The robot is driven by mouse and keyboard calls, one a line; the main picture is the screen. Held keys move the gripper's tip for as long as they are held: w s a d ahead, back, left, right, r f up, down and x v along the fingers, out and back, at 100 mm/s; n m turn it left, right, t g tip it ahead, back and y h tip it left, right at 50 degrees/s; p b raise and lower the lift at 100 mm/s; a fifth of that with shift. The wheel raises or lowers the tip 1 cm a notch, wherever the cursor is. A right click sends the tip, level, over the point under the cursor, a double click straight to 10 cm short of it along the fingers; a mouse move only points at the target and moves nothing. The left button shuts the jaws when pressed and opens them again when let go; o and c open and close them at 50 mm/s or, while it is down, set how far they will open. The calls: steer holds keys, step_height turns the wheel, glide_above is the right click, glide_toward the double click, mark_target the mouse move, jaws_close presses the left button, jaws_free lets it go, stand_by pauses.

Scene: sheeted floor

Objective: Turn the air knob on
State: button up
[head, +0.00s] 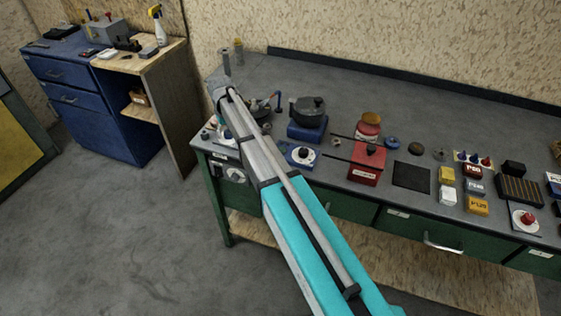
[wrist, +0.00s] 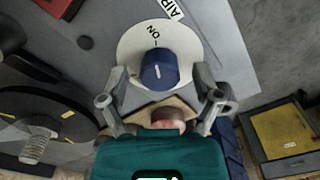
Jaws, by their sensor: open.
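The air knob (wrist: 158,70) is a blue round knob with a short white mark, in the middle of a white disc (wrist: 132,46) printed "ON". The mark runs roughly up the picture, near the line of the "ON" print. An "AIR" label (wrist: 171,8) sits just beyond the disc. My gripper (wrist: 160,80) is open in the wrist view, one finger on each side of the knob. I cannot tell whether either finger touches it. In the head view my arm reaches the bench's left end and largely hides the gripper and knob there.
The grey bench (head: 290,80) holds a black pot-like item (head: 308,110), a red box (head: 368,163) and a panel with a white dial (head: 301,156). A large black wheel (wrist: 45,125) is left of my gripper in the wrist view. Open floor (head: 120,230) lies left of the bench.

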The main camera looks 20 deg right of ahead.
mark_target(228, 132)
steer(key=n, duration=1.2)
steer(key=shift+r+n+p, duration=0.3)
steer(key=shift+r+p, duration=0.1)
step_height(228, 132, up, 13)
steer(key=p, duration=1.3)
steer(key=s+d+f+m+b, duration=0.2)
steer(key=s+d+m, duration=0.2)
steer(key=s, duration=0.5)
steer(key=s+d+f+m+b, duration=0.2)
steer(key=s+d+m, duration=0.2)
steer(key=s, duration=0.5)
steer(key=s+d+f+m+b, duration=0.1)
steer(key=s+d+f+m, duration=0.1)
steer(key=s+d+m, duration=0.2)
steer(key=shift+s+d+m+b, duration=0.4)
steer(key=shift+s+m, duration=1.1)
steer(key=shift+s, duration=0.9)
steer(key=shift+r, duration=0.1)
